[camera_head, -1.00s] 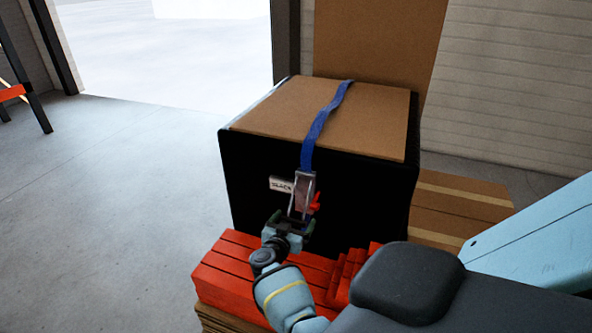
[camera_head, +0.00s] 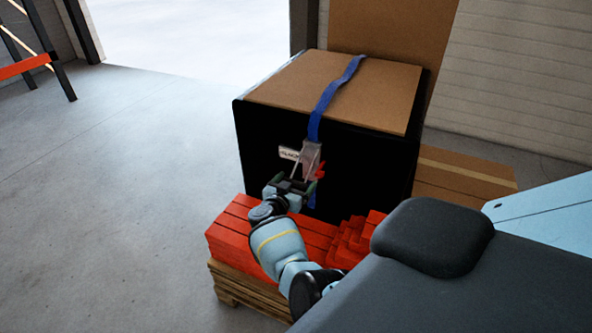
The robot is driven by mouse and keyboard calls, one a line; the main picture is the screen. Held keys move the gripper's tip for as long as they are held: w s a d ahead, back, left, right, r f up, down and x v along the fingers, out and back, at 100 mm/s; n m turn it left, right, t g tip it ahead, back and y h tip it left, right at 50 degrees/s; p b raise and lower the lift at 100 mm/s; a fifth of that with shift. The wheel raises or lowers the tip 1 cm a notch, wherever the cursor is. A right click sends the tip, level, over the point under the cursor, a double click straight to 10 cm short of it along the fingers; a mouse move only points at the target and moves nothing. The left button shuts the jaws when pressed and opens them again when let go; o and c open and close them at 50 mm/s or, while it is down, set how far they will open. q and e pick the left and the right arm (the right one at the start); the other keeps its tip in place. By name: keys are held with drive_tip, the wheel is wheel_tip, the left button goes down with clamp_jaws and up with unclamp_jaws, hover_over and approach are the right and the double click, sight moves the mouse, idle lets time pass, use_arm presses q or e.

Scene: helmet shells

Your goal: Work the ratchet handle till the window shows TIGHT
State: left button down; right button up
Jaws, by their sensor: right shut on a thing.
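The ratchet (camera_head: 309,160) is a pale metal frame on the front of a large black-sided box (camera_head: 270,145). A blue strap (camera_head: 327,95) runs from it up over the box's brown top. A small red part (camera_head: 320,171) sits at the ratchet's right side. The white window (camera_head: 288,153) at its left carries small dark lettering that looks like SLACK. My right gripper (camera_head: 294,188) is shut on the lower end of the ratchet handle, in front of the box. The fingers partly hide the grip. My left gripper is not in view.
Red slatted blocks (camera_head: 232,232) lie on a wooden pallet (camera_head: 240,290) just below my right gripper. Brown cartons (camera_head: 465,175) stand behind the box at right. The concrete floor (camera_head: 120,200) at left is clear, with a red-barred stand (camera_head: 25,67) at far left.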

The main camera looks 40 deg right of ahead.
drive_tip(key=shift+w+d+r, duration=0.15)
drive_tip(key=shift+r, duration=0.4)
drive_tip(key=o, duration=1.1)
drive_tip(key=shift+f, duration=0.15)
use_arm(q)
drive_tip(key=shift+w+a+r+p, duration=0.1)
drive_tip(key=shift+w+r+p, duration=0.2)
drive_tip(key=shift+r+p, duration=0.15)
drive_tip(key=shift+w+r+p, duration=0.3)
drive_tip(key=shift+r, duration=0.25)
use_arm(e)
drive_tip(key=shift+v, duration=3.95)
